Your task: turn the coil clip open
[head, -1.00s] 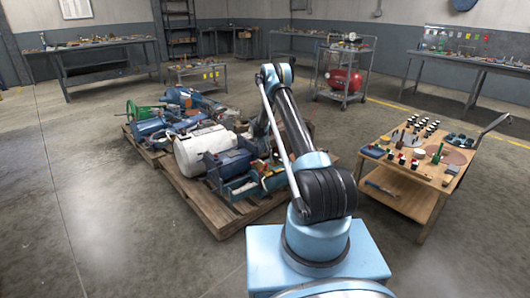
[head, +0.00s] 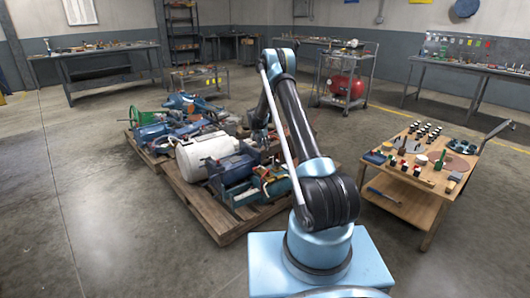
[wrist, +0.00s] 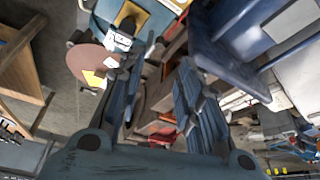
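My gripper (wrist: 158,82) is open in the wrist view, with two dark ribbed fingers apart and nothing clearly held between them. In the head view its end is partly hidden by my arm, above the pallet (head: 222,233) of machine parts. I cannot make out the coil clip in either view. Beyond the fingertips in the wrist view are a blue-teal box (wrist: 103,10), a brownish disc (wrist: 88,58) with a yellow tag (wrist: 94,79), and a dark blue housing (wrist: 222,50).
The pallet load includes a white cylinder (head: 205,150) and a blue-teal box (head: 240,190). A wooden cart (head: 440,190) with small parts stands at right. A red tank (head: 345,85) sits on a cart behind. Floor at front left is clear.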

